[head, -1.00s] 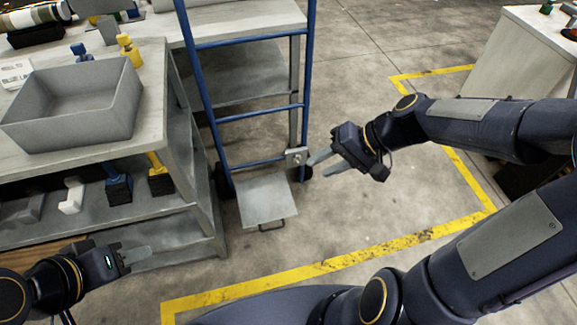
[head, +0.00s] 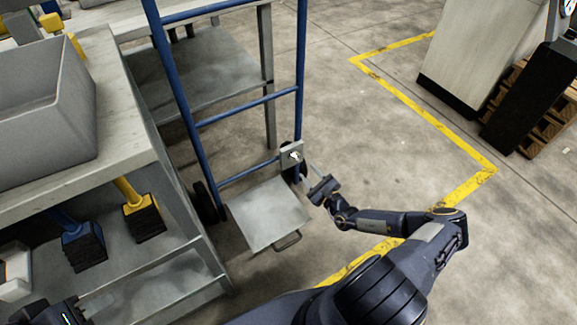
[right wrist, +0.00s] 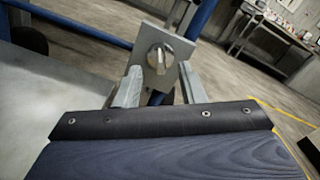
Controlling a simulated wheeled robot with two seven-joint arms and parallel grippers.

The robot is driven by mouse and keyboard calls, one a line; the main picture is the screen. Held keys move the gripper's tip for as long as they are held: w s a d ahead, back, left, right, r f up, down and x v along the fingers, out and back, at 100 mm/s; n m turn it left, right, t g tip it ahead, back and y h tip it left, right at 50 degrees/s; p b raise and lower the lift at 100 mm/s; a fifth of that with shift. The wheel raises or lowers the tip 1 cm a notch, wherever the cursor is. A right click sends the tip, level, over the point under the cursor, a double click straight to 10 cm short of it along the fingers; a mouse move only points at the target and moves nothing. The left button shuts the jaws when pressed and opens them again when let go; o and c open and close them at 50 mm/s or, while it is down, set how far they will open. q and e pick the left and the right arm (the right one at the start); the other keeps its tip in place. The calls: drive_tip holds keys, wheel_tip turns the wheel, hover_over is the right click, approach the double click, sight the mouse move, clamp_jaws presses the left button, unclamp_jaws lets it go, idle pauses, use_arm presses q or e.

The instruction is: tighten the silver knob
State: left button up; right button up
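The silver knob (head: 295,156) sits on a small grey plate (head: 291,150) low on the right upright of the blue hand truck (head: 200,122). In the right wrist view the knob (right wrist: 159,58) shows ahead, between and beyond my two fingertips. My right gripper (head: 311,171) is just right of and below the plate in the head view. It is open, with nothing between its fingers (right wrist: 160,88); I see no contact with the knob. My left gripper (head: 75,308) is at the lower left edge, mostly cut off, and its fingers are not clearly seen.
The hand truck's toe plate (head: 268,212) lies just left of my right gripper. A workbench (head: 120,100) with a grey bin (head: 45,120) and brushes on its lower shelf stands at left. Open floor with a yellow line (head: 430,95) lies to the right.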

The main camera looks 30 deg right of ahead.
sight(297, 159)
drive_tip(key=shift+m, duration=0.3)
drive_tip(key=w+b, duration=0.1)
drive_tip(key=w, duration=0.1)
drive_tip(key=w+b, duration=0.1)
drive_tip(key=w, duration=0.1)
drive_tip(key=w+f, duration=0.1)
drive_tip(key=w, duration=0.2)
drive_tip(key=shift+a+f+b, duration=0.1)
drive_tip(key=shift+a+b, duration=0.1)
drive_tip(key=shift+b, duration=0.2)
drive_tip(key=shift+w+h, duration=0.3)
drive_tip(key=shift+w, duration=0.05)
clamp_jaws()
